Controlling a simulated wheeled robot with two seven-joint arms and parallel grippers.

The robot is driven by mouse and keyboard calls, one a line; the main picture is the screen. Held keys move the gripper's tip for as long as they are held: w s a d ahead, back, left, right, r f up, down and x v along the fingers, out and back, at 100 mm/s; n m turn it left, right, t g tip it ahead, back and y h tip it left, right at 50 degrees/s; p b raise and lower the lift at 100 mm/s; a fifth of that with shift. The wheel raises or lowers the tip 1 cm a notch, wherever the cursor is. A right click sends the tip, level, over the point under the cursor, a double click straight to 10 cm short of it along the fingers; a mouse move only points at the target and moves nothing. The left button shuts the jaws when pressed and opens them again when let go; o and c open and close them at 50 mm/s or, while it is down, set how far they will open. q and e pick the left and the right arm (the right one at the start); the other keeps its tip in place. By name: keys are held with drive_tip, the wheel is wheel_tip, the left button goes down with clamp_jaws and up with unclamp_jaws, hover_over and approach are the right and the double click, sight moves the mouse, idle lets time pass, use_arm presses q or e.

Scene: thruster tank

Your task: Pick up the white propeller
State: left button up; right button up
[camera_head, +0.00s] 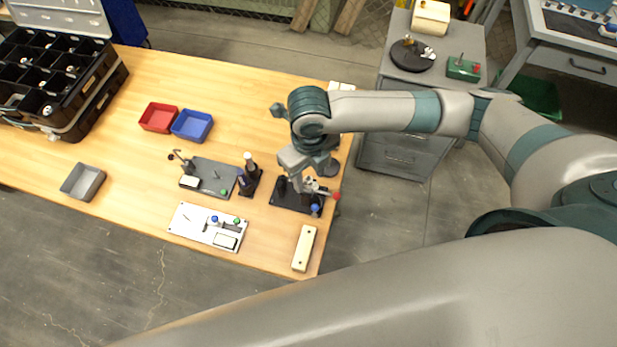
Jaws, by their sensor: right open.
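I cannot clearly make out the white propeller. Small pale parts (47,110) sit in several compartments of the black organizer case (92,97) at the far left, too small to identify. My right gripper (310,186) is open and points down over a black fixture plate (284,200) near the table's right end. The gripper hides part of that plate, so I cannot tell whether a pale part lies between its fingers. Blue and red knobs show beside the fingers. My left gripper is not in view.
A red bin (159,117), a blue bin (192,125) and a grey bin (83,182) stand on the wooden table (240,100). A grey fixture plate (211,172), a white panel (208,227) and a cream bar (304,248) lie near the front edge.

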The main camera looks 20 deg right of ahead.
drive_tip(key=shift+f, duration=0.2)
idle(0.3)
clamp_jaws()
drive_tip(key=shift+r, duration=0.15)
drive_tip(key=shift+w+r+b, duration=0.1)
drive_tip(key=shift+r+b, duration=0.2)
drive_tip(key=shift+r, duration=0.25)
wheel_tip(320, 180, up, 9)
drive_tip(key=shift+f+b, duration=0.15)
drive_tip(key=shift+b, duration=0.9)
